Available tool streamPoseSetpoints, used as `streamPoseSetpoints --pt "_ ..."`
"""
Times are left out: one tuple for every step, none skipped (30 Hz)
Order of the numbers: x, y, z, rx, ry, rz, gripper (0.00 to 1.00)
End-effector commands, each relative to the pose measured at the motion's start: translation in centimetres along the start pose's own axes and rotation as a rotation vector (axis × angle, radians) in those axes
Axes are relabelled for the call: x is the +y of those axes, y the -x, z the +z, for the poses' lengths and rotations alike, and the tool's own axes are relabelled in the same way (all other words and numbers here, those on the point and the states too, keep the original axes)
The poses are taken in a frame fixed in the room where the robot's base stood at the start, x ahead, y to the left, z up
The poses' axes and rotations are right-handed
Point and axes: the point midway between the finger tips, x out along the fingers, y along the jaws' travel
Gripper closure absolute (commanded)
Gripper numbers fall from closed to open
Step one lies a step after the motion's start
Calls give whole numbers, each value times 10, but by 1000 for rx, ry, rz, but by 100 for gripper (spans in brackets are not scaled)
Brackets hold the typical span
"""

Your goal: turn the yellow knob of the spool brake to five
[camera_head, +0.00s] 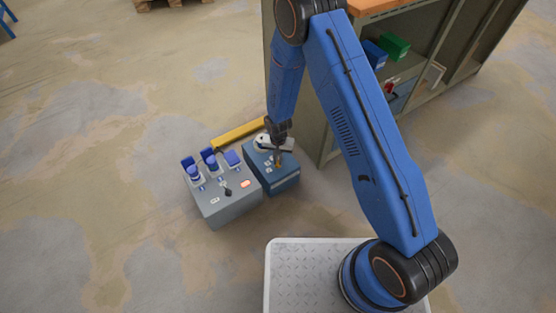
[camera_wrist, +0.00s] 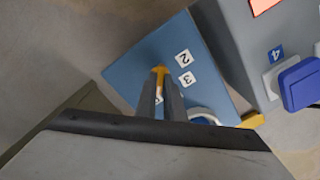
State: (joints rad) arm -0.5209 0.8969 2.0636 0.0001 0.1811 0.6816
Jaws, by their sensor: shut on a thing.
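The spool brake is a blue box (camera_head: 287,182) on the floor beside a grey box. Its top fills the middle of the wrist view (camera_wrist: 126,79), with white labels 2 (camera_wrist: 183,58) and 3 (camera_wrist: 187,79) showing. Another label is mostly hidden behind my fingers. The yellow knob (camera_wrist: 160,70) shows at my fingertips; it is small in the head view (camera_head: 279,164). My gripper (camera_wrist: 162,88) is shut on the knob from above, and it also shows in the head view (camera_head: 280,152). The fingers hide much of the knob, so I cannot tell which number it points to.
The grey box (camera_head: 238,209) stands close on the left, with several blue plugs or covers (camera_head: 210,160), a black lever (camera_head: 227,191) and a red-orange light (camera_head: 245,184). A yellow bar (camera_head: 238,132) lies behind. A cabinet (camera_head: 314,120) stands right. Floor at left is clear.

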Motion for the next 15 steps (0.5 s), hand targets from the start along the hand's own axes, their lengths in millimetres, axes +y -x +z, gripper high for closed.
streamPoseSetpoints --pt "0 0 0 0 -13 0 100" --pt "0 0 0 0 -20 0 100" --pt "0 0 0 0 -27 0 100" --pt "0 0 0 0 -32 0 100" --pt "0 0 0 0 -36 0 100" --pt "0 0 0 0 -41 0 100" --pt "0 0 0 0 -43 0 100" --pt "0 0 0 0 -45 0 100" --pt "0 0 0 0 -47 0 100" --pt "0 0 0 0 -47 0 100" --pt "0 0 0 0 -48 0 100" --pt "0 0 0 0 -48 0 100" --pt "0 0 0 0 -47 0 100" --pt "0 0 0 0 -47 0 100" --pt "0 0 0 0 -47 0 100"
